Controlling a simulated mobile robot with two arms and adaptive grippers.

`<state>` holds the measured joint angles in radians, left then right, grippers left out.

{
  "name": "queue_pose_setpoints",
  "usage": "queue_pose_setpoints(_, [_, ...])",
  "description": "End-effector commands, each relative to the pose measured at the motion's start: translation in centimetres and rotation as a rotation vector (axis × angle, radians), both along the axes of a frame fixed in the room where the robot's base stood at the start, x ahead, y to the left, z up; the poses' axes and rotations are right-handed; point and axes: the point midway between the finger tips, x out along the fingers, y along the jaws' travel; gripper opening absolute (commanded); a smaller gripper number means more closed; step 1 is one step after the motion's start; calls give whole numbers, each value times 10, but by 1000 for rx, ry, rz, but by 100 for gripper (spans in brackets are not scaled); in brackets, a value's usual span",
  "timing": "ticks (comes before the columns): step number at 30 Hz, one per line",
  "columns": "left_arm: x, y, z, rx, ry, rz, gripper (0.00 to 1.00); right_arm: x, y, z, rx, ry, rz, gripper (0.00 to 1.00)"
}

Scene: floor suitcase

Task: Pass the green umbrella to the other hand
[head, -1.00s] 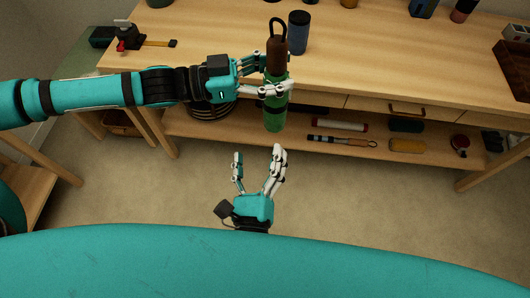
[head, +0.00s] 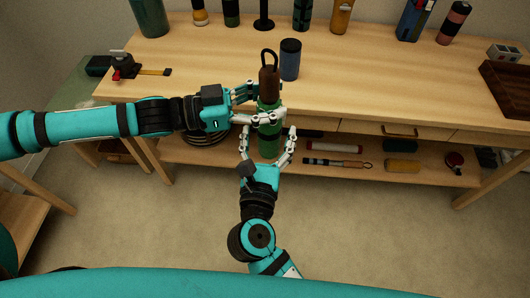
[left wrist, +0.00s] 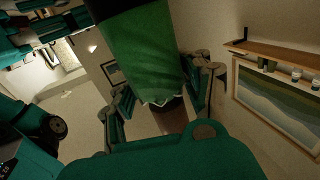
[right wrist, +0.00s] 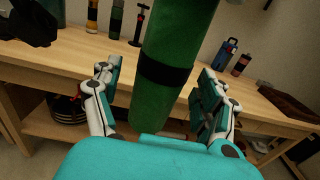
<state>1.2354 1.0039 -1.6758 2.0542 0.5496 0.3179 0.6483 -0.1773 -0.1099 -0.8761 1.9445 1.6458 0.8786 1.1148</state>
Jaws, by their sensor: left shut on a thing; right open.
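The green umbrella (head: 268,143) has a brown handle with a loop at its top and hangs upright in front of the workbench. My left gripper (head: 257,105) is shut on its upper part, just below the handle. The umbrella also shows close up in the left wrist view (left wrist: 145,55), between the fingers. My right gripper (head: 268,148) is open, lower down, with a finger on each side of the umbrella. In the right wrist view the umbrella (right wrist: 160,95), with a dark band, stands between the open fingers (right wrist: 160,105).
The floor (head: 380,235) in front is clear.

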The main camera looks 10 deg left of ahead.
Motion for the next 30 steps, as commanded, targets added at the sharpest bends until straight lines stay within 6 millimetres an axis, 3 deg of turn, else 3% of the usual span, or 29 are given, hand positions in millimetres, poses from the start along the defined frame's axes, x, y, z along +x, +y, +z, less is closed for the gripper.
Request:
queue_pose_setpoints(4, [0,0,1,-2,-1,-1,0,10,0,1,0,-1,0,76])
queue_pose_setpoints(13, [0,0,1,-2,-1,-1,0,12,-1,0,0,1,0,76])
queue_pose_setpoints(29, [0,0,1,-2,-1,-1,0,11,0,0,0,0,0,8])
queue_pose_setpoints(30, [0,0,1,-2,-1,-1,46,12,0,1,0,-2,1,6])
